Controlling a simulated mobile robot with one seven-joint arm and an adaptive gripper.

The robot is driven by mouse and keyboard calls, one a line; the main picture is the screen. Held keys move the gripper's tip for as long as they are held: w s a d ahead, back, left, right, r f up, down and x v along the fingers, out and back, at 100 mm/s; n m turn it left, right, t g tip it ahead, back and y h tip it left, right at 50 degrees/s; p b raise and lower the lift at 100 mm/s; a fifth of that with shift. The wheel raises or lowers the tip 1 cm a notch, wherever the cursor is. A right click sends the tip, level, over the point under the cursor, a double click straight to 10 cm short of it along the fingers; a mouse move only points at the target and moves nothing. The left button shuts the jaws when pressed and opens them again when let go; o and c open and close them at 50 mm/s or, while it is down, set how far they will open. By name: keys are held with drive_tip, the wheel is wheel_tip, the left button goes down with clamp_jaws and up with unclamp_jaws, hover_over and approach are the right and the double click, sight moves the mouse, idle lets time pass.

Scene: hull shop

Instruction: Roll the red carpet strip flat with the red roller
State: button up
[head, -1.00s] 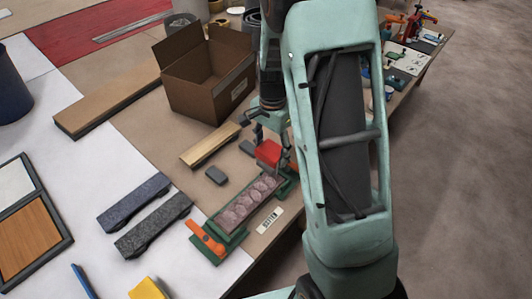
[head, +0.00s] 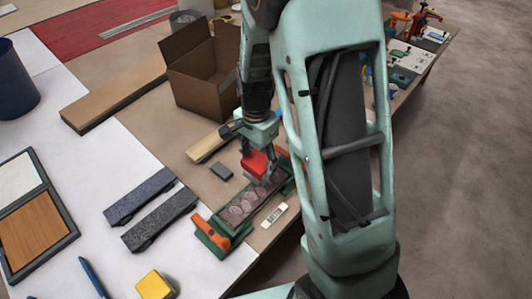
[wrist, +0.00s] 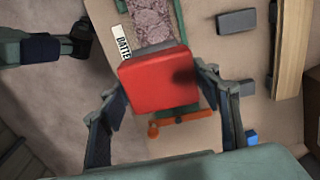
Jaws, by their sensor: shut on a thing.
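A mauve-red, mottled carpet strip (head: 243,207) lies lengthwise in a green holder (head: 226,229) with orange clamps (head: 211,230) at its ends. Its surface shows rounded lumps in a row. My gripper (head: 259,168) is shut on the red roller (head: 254,163) over the far part of the strip. In the wrist view the roller's red block (wrist: 158,82) sits between both fingers, and the strip (wrist: 153,20) runs out beyond it. The roller's underside is hidden, so I cannot tell if it touches the strip.
A battery label (head: 273,215) lies right of the holder, near the table edge. A small dark block (head: 222,171), a wooden piece (head: 207,148) and an open cardboard box (head: 204,86) stand left and behind. Two dark strips (head: 139,197) lie left. Floor is clear at right.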

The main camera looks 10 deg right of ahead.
drive_tip(key=s+a+p, duration=0.1)
drive_tip(key=s+a, duration=0.4)
drive_tip(key=a, duration=0.3)
drive_tip(key=shift+s, duration=0.2)
